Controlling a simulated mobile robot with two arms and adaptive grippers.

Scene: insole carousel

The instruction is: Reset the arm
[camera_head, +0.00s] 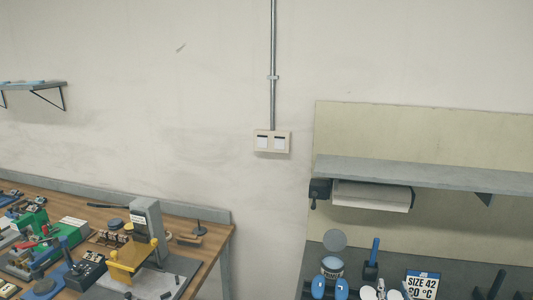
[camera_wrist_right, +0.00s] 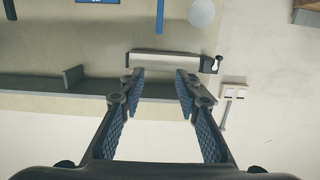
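My right gripper (camera_wrist_right: 160,82) shows in the right wrist view with its two blue-padded fingers spread apart. Nothing is between the fingers. Beyond them are the wall, the grey shelf and the paper roll, seen upside down. I cannot clearly make out the right gripper in the head view. My left gripper is not seen in either view.
A wooden workbench (camera_head: 215,232) with tools, a yellow fixture (camera_head: 128,262) and a grey block stands at lower left. At right are a grey shelf (camera_head: 420,176), a paper roll (camera_head: 371,196) and a size 42 sign (camera_head: 422,285). A switch box (camera_head: 271,141) is on the wall.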

